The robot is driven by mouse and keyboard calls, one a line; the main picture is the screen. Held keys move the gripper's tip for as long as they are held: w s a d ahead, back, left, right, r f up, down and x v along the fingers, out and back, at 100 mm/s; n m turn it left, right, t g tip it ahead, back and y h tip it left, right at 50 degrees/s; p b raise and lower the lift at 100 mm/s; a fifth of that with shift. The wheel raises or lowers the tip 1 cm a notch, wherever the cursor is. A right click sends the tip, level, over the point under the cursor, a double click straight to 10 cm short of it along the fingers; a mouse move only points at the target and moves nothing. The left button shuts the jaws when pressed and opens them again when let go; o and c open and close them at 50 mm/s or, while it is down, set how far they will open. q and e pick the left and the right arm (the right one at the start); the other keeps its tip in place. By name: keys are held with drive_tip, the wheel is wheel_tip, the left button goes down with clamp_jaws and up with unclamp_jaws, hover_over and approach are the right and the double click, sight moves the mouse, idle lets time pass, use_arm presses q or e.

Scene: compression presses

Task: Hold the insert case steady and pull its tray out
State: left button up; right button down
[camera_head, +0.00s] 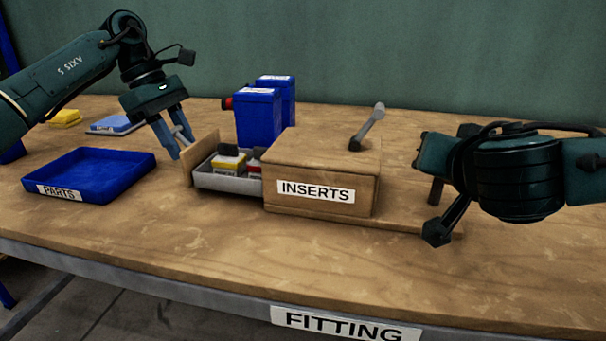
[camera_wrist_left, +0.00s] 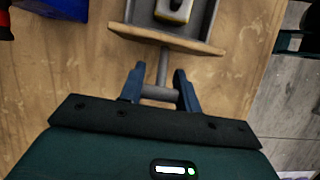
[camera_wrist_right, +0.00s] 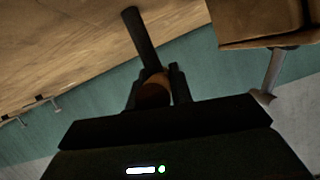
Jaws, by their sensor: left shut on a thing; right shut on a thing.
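The wooden insert case (camera_head: 322,160), labelled INSERTS, stands on a board on the bench. My left gripper (camera_head: 172,140) is shut on the grey handle (camera_wrist_left: 161,90) of the tray's wooden front (camera_head: 203,152). My right gripper (camera_wrist_right: 153,88) is shut on a dark post (camera_wrist_right: 138,35), which shows in the head view (camera_head: 436,190) at the right end of the case's board. The tray's inner end is hidden in the case.
A blue PARTS tray (camera_head: 90,175) lies at the left, with free bench between it and the insert tray. Blue bins (camera_head: 257,118) stand behind the insert tray. A grey lever (camera_head: 368,127) rises at the case top. The front bench strip is clear.

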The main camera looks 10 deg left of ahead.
use_arm(q)
drive_tip(key=o, duration=1.2)
drive_tip(key=shift+a, duration=0.1)
drive_tip(key=shift+c, duration=0.2)
drive_tip(key=v, duration=0.7)
drive_tip(key=shift+r, duration=0.3)
drive_tip(key=shift+a, duration=0.1)
use_arm(e)
drive_tip(key=c, duration=1.2)
unclamp_jaws()
drive_tip(key=shift+o, duration=0.2)
